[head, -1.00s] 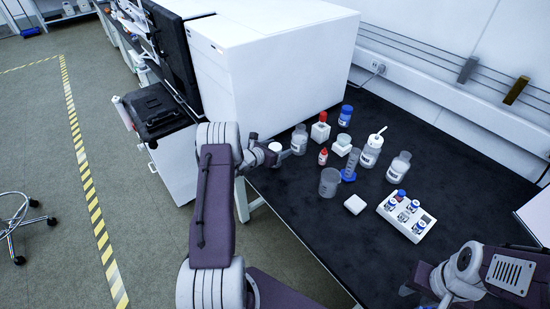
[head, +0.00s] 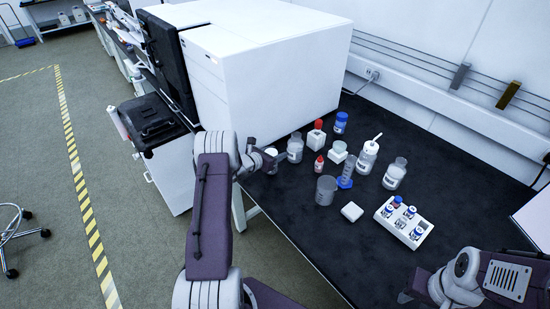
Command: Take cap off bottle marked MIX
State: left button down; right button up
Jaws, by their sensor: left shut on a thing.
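My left gripper (head: 262,160) is at the left edge of the black bench, beside a clear bottle. It is shut on a small white round piece that looks like a cap (head: 271,152). The clear bottle (head: 295,149) stands upright just right of it, with no cap visible on its neck. Another clear bottle (head: 395,174) stands further right, also with no lid visible. Labels are too small to read, so I cannot tell which bottle says MIX. My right gripper (head: 406,297) is low at the right, mostly hidden by its own wrist, apart from the bottles.
Near the bottles stand a red-capped bottle (head: 316,134), a blue-capped bottle (head: 340,123), a wash bottle (head: 367,158), a beaker (head: 326,190) and a cylinder (head: 346,172). A white vial rack (head: 404,222) sits right. A large white instrument (head: 262,75) blocks the back left. The front bench is clear.

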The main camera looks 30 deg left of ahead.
pick_arm(q)
jog(key=s+d+r+b, duration=0.1)
jog(key=s+d+r, duration=0.3)
jog(key=d+r, duration=0.5)
jog(key=shift+d+r, duration=0.4)
jog(key=shift+d, duration=0.6)
jog(key=c, duration=1.4)
grip_release()
jog(key=shift+s, duration=0.1)
grip_shut()
